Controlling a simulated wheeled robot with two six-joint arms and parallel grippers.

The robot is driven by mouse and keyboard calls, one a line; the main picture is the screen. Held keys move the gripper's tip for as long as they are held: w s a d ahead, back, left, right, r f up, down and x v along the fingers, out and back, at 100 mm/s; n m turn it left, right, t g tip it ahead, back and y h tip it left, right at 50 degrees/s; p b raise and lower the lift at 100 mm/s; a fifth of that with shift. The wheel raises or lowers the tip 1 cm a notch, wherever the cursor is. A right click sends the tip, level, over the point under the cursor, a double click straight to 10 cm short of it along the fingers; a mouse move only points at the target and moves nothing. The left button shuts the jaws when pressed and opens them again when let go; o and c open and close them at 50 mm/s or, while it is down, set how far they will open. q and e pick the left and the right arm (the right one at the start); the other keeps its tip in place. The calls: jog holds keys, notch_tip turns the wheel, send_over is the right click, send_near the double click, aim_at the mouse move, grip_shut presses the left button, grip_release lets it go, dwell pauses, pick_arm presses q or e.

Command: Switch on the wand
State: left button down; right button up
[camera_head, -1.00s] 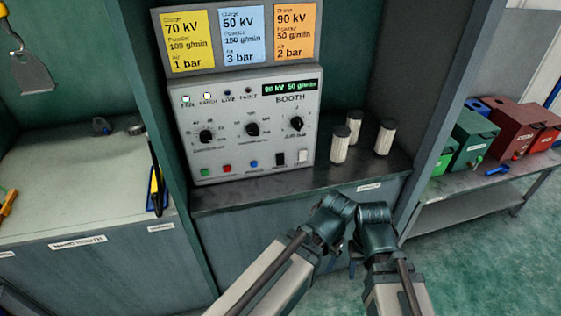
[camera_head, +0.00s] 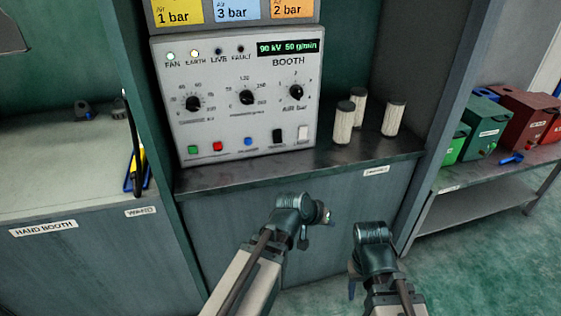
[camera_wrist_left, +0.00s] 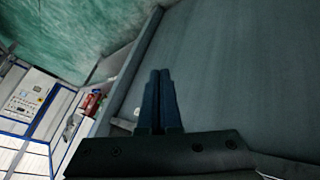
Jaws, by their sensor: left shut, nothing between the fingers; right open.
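The booth control panel (camera_head: 240,118) stands on the dark shelf, its display (camera_head: 288,47) reading 90 kV 50 g/min. The FAN lamp (camera_head: 171,56) and EARTH lamp (camera_head: 195,54) are lit; LIVE and FAULT look dark. Along its lower edge are a green button (camera_head: 193,149), a red button (camera_head: 217,146), a blue button (camera_head: 248,141), a black switch (camera_head: 278,136) and a white switch (camera_head: 303,132). A yellow and black tool, perhaps the wand (camera_head: 137,165), hangs at the left bench. My left gripper (camera_head: 326,216) is shut and empty below the shelf edge; its fingers (camera_wrist_left: 159,100) are together. My right gripper (camera_head: 352,289) is lower, open.
Several pale dark-capped cylinders stand on the shelf right of the panel, including a front one (camera_head: 343,124). Three setting cards are above the panel. A side bench (camera_head: 480,200) at right holds green and red boxes. The shelf front before the panel is bare.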

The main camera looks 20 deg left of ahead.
aim_at(278, 142)
pick_arm(q)
jog(key=w+r+n+t, duration=0.4)
jog(key=w+r+t, duration=0.1)
jog(key=r, duration=0.3)
jog(key=w+r+n+t, duration=0.4)
jog(key=r+n+t, duration=0.15)
jog(key=r, duration=0.25)
jog(key=s+a+f+n+g+y, duration=0.1)
jog(key=s+a+n+y, duration=0.1)
jog(key=a+n+y, duration=0.4)
jog(key=s+a+f+n+g+y, duration=0.1)
jog(key=s+a+n+g+y, duration=0.1)
jog(key=a+n+y, duration=0.4)
jog(key=n+y, duration=0.1)
jog(key=n, duration=0.2)
jog(key=shift+s+a, duration=0.25)
jog(key=shift+a, duration=0.1)
jog(key=shift+w, duration=0.1)
jog(key=b+x, duration=0.1)
jog(key=x, duration=1.3)
jog(key=shift+a+b, duration=0.15)
jog(key=shift+b, duration=0.2)
